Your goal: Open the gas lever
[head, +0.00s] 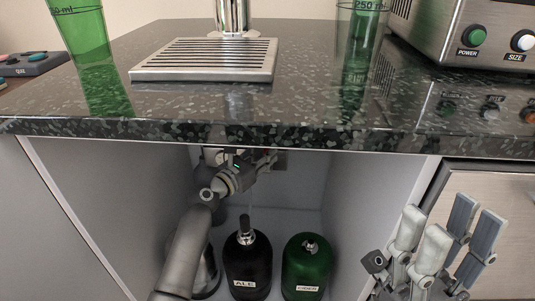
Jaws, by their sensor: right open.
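A black bottle-shaped tank (247,262) labelled ALE stands inside the open cabinet under the counter, with a metal fitting on top. A green tank (307,262) labelled CIDER stands to its right. My left arm reaches into the cabinet, and its gripper (262,160) is up under the counter above the ALE tank. Its fingers are small and dark against the fittings there, so I cannot tell whether they are open. I cannot make out the gas lever clearly. My right gripper (435,245) is open and empty in front of the cabinet's right side.
A dark speckled counter (310,95) overhangs the cabinet. On it are a metal drip tray (205,60) with a tap column (233,15), green glasses (84,40) and a steel machine (470,30) with POWER and SIZE buttons. A steel front (500,190) is at the right.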

